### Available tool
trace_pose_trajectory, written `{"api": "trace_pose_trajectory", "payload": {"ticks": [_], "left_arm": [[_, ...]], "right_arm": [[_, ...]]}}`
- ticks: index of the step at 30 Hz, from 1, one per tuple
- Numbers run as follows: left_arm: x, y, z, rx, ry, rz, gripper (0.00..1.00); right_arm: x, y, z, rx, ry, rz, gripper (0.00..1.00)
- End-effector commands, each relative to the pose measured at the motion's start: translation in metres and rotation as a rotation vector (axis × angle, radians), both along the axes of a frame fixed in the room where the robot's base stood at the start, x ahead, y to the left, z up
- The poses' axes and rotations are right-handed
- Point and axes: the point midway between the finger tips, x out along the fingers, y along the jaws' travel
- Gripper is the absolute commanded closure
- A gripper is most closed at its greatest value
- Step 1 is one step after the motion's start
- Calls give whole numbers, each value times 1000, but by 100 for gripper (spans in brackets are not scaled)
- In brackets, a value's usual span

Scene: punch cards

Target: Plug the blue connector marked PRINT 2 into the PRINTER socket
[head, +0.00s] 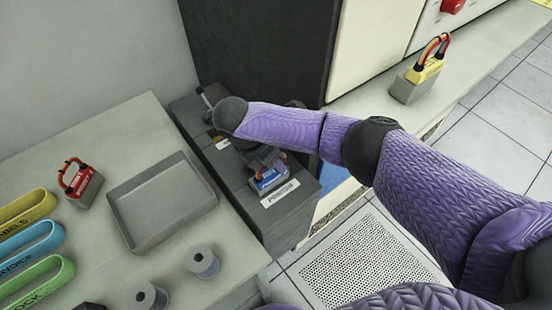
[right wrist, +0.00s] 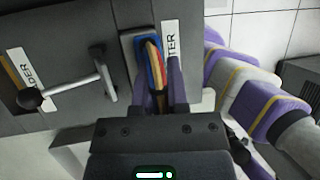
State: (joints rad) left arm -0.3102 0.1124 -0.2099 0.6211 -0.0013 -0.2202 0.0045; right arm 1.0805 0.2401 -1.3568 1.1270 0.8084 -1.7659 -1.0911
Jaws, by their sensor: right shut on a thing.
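The blue connector (head: 270,180) with its looped orange and red wires is at the top of the dark grey socket panel, beside the PRINTER label (head: 280,194). My right gripper (head: 262,162) is shut on it. In the right wrist view the blue connector (right wrist: 142,46) and its wires show between the two fingers (right wrist: 158,82). It stands at the socket place next to a label (right wrist: 170,50) ending in TER. The socket is hidden beneath it, so I cannot tell how deep it sits. Its marking is not readable. My left gripper is not in view.
A lever handle (right wrist: 99,65) and a second socket label (right wrist: 36,78) are left of the connector on the panel. A grey tray (head: 160,232), a red connector (head: 82,182) and two spools are on the left table. A yellow connector (head: 424,73) stands at the back right.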

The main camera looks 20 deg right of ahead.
Motion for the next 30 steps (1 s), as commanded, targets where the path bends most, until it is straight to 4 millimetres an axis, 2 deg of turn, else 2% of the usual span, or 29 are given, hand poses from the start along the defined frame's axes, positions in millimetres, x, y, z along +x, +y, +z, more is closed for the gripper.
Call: {"api": "trace_pose_trajectory", "payload": {"ticks": [27, 28, 30], "left_arm": [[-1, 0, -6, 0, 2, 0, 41], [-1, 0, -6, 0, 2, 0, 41], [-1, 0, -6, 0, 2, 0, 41]], "right_arm": [[0, 0, -12, 0, -1, 0, 100], [0, 0, -12, 0, -1, 0, 78], [0, 0, -12, 0, -1, 0, 63]]}}
